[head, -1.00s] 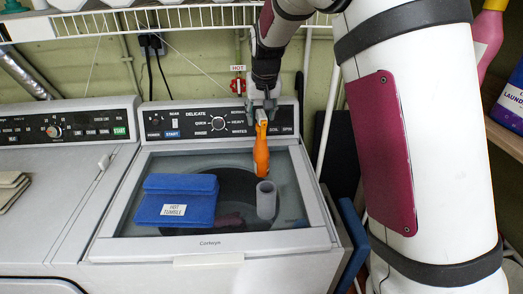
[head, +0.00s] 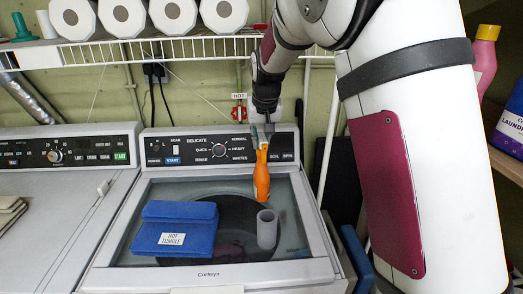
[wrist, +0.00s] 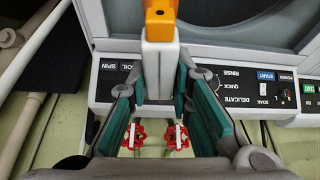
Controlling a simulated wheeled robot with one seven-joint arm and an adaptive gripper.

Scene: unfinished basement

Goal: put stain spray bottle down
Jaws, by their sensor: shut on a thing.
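The stain spray bottle is an orange bottle (head: 261,178) with a white end. It hangs roughly upright below my gripper (head: 262,133), in front of the washer's control panel and over the back of its glass lid. I cannot tell whether its lower end touches the lid. In the wrist view, my gripper's teal-padded fingers (wrist: 160,82) are shut on the bottle's white part, and the orange part (wrist: 160,14) extends past the top edge of the picture.
The washer lid (head: 160,190) carries a folded blue cloth (head: 178,226) labelled "HOT TUMBLE" and a grey cylinder (head: 267,230) close to the bottle. A second machine (head: 60,220) stands left. A wire shelf (head: 150,48) with paper rolls (head: 172,15) hangs above. A red valve (head: 239,113) is behind.

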